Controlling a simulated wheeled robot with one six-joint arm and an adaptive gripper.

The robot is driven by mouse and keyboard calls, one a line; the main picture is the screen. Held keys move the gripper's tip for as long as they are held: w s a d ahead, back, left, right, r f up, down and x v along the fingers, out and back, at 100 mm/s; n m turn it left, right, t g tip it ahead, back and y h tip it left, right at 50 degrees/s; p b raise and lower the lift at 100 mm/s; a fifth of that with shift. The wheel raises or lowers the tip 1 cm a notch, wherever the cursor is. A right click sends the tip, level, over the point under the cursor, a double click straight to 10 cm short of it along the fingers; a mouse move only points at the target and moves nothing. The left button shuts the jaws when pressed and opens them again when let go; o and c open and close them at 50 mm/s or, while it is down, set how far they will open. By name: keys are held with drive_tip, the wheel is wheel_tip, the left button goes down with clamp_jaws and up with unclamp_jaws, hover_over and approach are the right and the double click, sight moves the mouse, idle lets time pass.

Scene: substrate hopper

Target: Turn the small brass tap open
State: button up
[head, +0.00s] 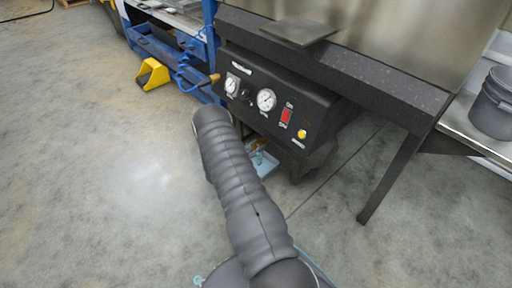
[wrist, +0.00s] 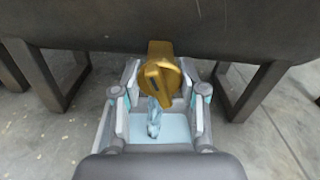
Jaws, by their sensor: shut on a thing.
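The black control panel (head: 262,100) carries two gauges, a red switch (head: 286,116) and a yellow button (head: 302,134). Dark legs (wrist: 253,92) stand either side of my gripper. A grey bucket (head: 492,105) stands at right.

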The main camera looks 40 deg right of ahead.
drive_tip(key=o, duration=1.2)
drive_tip(key=shift+c, duration=0.2)
drive_tip(key=shift+a, duration=0.1)
drive_tip(key=a, duration=1.1)
drive_tip(key=shift+s+a, duration=0.4)
drive_tip(key=shift+s, duration=0.05)
